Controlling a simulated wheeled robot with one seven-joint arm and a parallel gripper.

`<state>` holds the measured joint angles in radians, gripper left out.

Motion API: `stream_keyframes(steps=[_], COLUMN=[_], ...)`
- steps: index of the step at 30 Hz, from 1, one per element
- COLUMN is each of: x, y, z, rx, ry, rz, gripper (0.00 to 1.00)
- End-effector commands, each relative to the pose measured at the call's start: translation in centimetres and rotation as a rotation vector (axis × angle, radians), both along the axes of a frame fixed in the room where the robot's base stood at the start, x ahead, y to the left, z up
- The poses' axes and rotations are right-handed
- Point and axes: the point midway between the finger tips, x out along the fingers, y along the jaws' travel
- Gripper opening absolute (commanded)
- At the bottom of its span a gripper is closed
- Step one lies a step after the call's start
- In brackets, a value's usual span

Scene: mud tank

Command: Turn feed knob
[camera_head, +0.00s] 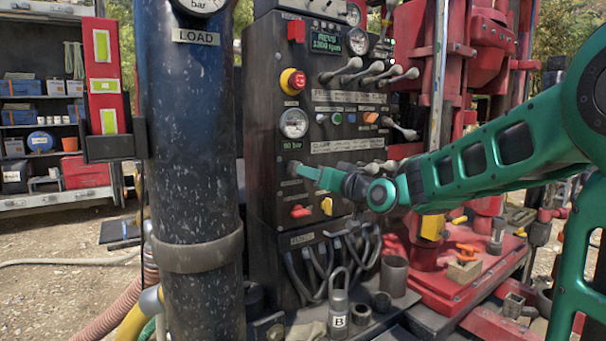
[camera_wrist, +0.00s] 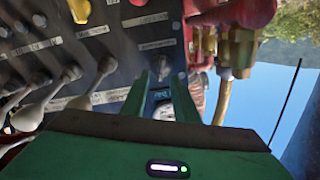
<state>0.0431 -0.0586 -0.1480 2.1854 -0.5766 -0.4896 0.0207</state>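A small dark knob (camera_head: 292,168), which I take for the feed knob, sits on the left part of the black control panel (camera_head: 262,120), below the green "bar" display. My gripper (camera_head: 304,171) reaches in from the right with its fingertips close to the knob. In the wrist view the knob (camera_wrist: 163,67) is just beyond the tips of my gripper (camera_wrist: 158,80). The two green fingers are apart with a gap between them. Nothing is held. Whether a fingertip touches the knob, I cannot tell. The knob's label is too small to read.
A pressure gauge (camera_head: 294,123) and red emergency button (camera_head: 292,80) are above the knob. A red knob (camera_head: 300,211) and yellow knob (camera_head: 326,206) are below. Grey levers (camera_head: 368,72) project from the panel. A thick dark column (camera_head: 195,150) stands left.

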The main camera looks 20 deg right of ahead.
Motion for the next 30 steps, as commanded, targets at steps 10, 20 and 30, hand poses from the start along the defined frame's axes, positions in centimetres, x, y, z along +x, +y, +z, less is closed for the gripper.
stream_keyframes(steps=[10,20,30], x=[4.6,5.3,5.3], y=[1.4,1.8,1.9], z=[-0.1,0.0,0.0], rx=[0.001,0.000,0.000], ry=[0.001,0.000,0.001], rz=[0.000,0.001,0.001], gripper=[0.27,0.27,0.00])
